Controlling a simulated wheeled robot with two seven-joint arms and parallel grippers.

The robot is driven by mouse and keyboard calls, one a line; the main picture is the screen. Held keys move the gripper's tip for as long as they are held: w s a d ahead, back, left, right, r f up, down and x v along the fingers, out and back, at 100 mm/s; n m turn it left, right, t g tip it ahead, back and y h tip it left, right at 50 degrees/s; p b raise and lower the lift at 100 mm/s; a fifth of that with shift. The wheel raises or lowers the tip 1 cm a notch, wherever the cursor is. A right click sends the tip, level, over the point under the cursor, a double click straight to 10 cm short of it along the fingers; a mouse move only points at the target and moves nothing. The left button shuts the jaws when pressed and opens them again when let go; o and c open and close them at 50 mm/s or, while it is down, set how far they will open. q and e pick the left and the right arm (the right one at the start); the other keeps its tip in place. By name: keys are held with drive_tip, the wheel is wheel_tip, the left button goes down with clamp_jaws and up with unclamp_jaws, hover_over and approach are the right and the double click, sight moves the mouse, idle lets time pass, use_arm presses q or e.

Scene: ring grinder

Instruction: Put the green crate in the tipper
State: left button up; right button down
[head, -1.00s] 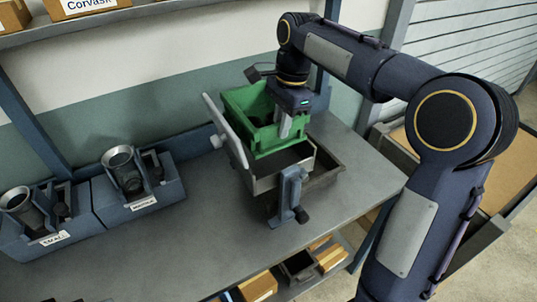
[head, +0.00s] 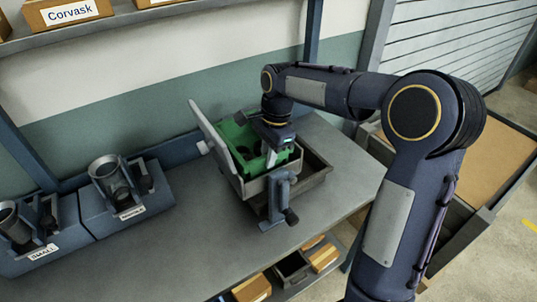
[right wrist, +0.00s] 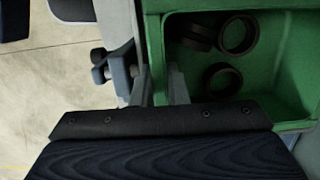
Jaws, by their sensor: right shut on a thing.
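The green crate (head: 231,133) sits low inside the grey tipper (head: 254,187), with its upper rim showing above the tipper's walls. In the right wrist view the crate (right wrist: 291,67) holds several dark rings (right wrist: 236,34). My right gripper (head: 271,158) is shut on the crate's near-right wall; in the right wrist view its fingers (right wrist: 163,85) straddle that green wall. The crate's underside is hidden, so I cannot tell whether it touches the tipper's floor. My left gripper is not in view.
The tipper has a raised pale plate (head: 211,138) on its left and a post with a dark knob (head: 280,195) in front. A dark tray (head: 318,172) lies behind and right. Two blue fixtures with cups (head: 126,200) stand left. The bench front is clear.

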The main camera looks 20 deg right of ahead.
drive_tip(key=shift+f, duration=0.1)
drive_tip(key=c, duration=1.4)
unclamp_jaws()
drive_tip(key=shift+c, duration=0.2)
wheel_tip(320, 180, up, 12)
drive_tip(key=d+f, duration=0.1)
drive_tip(key=d, duration=0.1)
drive_tip(key=s+n+t, duration=0.2)
drive_tip(key=s+n, duration=0.2)
drive_tip(key=s, duration=0.4)
drive_tip(key=s+a+f+n+t+y, duration=0.1)
drive_tip(key=s+f+n, duration=0.3)
drive_tip(key=s, duration=0.4)
drive_tip(key=s+a+f+n+t+y, duration=0.1)
drive_tip(key=s+a+f+n+t, duration=0.2)
drive_tip(key=s+f+n, duration=0.2)
drive_tip(key=s+n, duration=0.1)
drive_tip(key=s, duration=0.2)
drive_tip(key=shift+s+a+f+n, duration=0.15)
drive_tip(key=shift+a+f+n, duration=0.15)
drive_tip(key=shift+n, duration=0.1)
